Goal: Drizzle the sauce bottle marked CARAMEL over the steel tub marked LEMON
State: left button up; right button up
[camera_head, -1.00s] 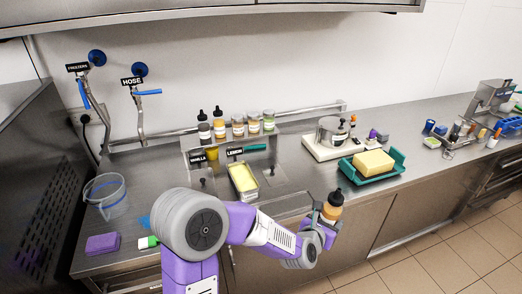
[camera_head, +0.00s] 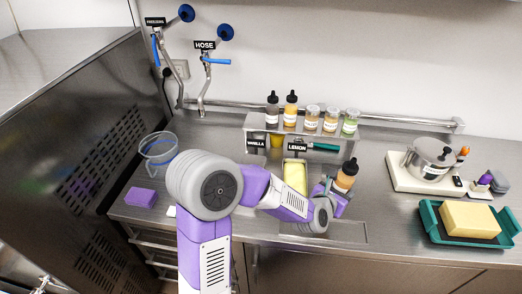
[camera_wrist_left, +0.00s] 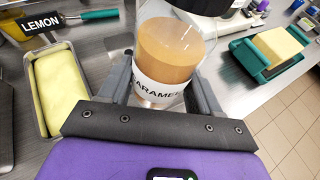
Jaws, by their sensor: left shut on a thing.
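The caramel sauce bottle (camera_wrist_left: 172,58), amber with a black cap and a white label partly reading CARAMEL, is held upright in my left gripper (camera_wrist_left: 160,95). In the head view the bottle (camera_head: 346,176) stands just right of the LEMON tub, and my left gripper (camera_head: 337,190) is shut around it. The steel tub (camera_wrist_left: 41,112) with pale yellow filling sits beside the LEMON sign (camera_wrist_left: 41,33); in the head view the tub (camera_head: 308,178) is partly hidden by my left arm. The bottle is beside the tub, not over it. My right gripper is not in view.
A shelf with the VANILLA and LEMON signs holds two dark-capped bottles (camera_head: 291,108) and several jars (camera_head: 331,120) behind the tub. A green tray (camera_head: 433,231) with a yellow block and a pot (camera_head: 430,157) stand at right. A clear bucket (camera_head: 158,149) and purple sponge (camera_head: 141,197) are at left.

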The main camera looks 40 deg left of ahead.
pick_arm(q)
jog(key=s+a+r+y+b, duration=0.1)
jog(key=s+a+y+b, duration=0.15)
jog(key=a, duration=0.45)
jog(key=s+a+r+m+y+b, duration=0.1)
jog(key=a+y+b, duration=0.1)
jog(key=a+b, duration=0.35)
jog(key=s+a+r+y+b, duration=0.1)
jog(key=s+a+r+y, duration=0.1)
jog(key=a, duration=0.6)
jog(key=a+f+m+t+y+b, duration=0.1)
jog(key=a+f+m+y, duration=0.3)
jog(key=m, duration=0.8)
jog(key=shift+s+a+f+t+y+b, duration=0.2)
jog(key=shift+s+f+t+y+b, duration=0.3)
jog(key=shift+b, duration=0.4)
jog(key=r+m, duration=0.1)
jog(key=d+r+m+b, duration=0.1)
jog(key=shift+w+d+r+m+t+y, duration=0.2)
jog(key=shift+r+m+t+y, duration=0.05)
jog(key=shift+r+m+t, duration=0.15)
jog(key=shift+w+d+r+m+t+b, duration=0.15)
jog(key=shift+d+r+m+t+b, duration=0.15)
jog(key=shift+r+m, duration=0.4)
jog(key=shift+w+d+r+m+t+b, duration=0.1)
jog(key=shift+d+r+m+t+b, duration=0.25)
jog(key=shift+m, duration=0.55)
